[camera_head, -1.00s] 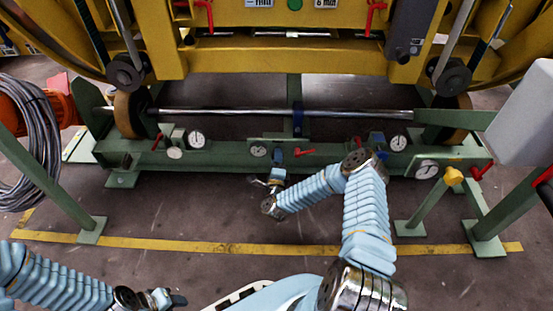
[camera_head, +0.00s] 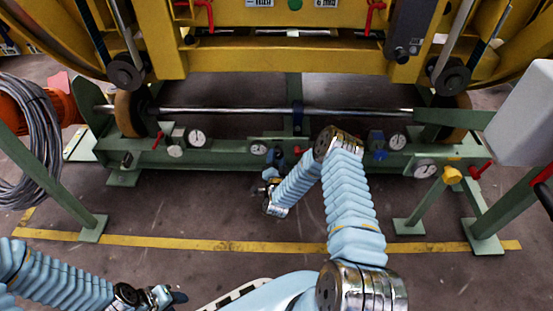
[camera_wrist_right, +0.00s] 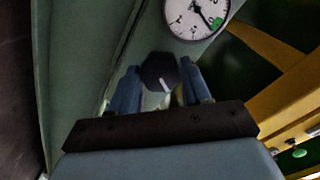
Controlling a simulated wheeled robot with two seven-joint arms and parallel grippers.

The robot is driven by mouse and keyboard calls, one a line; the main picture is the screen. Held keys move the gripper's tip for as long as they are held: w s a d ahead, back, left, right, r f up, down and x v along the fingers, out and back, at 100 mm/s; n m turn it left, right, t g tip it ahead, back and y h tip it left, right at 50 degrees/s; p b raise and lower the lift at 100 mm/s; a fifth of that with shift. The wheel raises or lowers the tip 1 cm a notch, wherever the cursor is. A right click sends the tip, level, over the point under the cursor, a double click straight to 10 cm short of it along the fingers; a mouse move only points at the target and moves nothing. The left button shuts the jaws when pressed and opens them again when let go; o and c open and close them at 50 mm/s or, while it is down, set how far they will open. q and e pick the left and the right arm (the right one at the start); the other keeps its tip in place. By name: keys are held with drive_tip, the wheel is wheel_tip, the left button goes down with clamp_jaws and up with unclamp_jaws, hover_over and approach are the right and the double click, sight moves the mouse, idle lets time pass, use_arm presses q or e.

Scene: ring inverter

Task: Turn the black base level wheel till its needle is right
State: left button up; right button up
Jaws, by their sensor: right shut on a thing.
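The black base level wheel (camera_wrist_right: 160,72) shows in the right wrist view as a dark knob with a white line, between the two blue fingers of my right gripper (camera_wrist_right: 160,88). The fingers are shut on it. Just above it is a round white gauge (camera_wrist_right: 192,12) with a dark needle and a green patch at its lower right. The needle points to the lower right, close to the green patch. In the head view my right gripper (camera_head: 268,180) is at the green beam's front, below a small gauge (camera_head: 258,148); the wheel is hard to make out there. My left gripper (camera_head: 172,297) is away at lower left, its opening unclear.
The green beam (camera_head: 225,161) carries several other gauges, red levers and valves. A yellow machine frame (camera_head: 280,62) stands above it. A green post with a yellow knob (camera_head: 452,175) stands at the right.

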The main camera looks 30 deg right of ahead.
drive_tip(key=n, duration=0.5)
drive_tip(key=shift+s+f+n+b, duration=0.1)
drive_tip(key=shift+f+n+b, duration=0.05)
drive_tip(key=shift+n+b, duration=0.15)
drive_tip(key=n, duration=0.4)
drive_tip(key=shift+d+n+b, duration=0.1)
drive_tip(key=shift+n+b, duration=0.3)
drive_tip(key=shift+n, duration=0.3)
drive_tip(key=o, duration=1.1)
drive_tip(key=shift+c, duration=0.2)
drive_tip(key=shift+s, duration=0.1)
drive_tip(key=p+v, duration=0.2)
drive_tip(key=v, duration=1.1)
drive_tip(key=shift+s, duration=0.3)
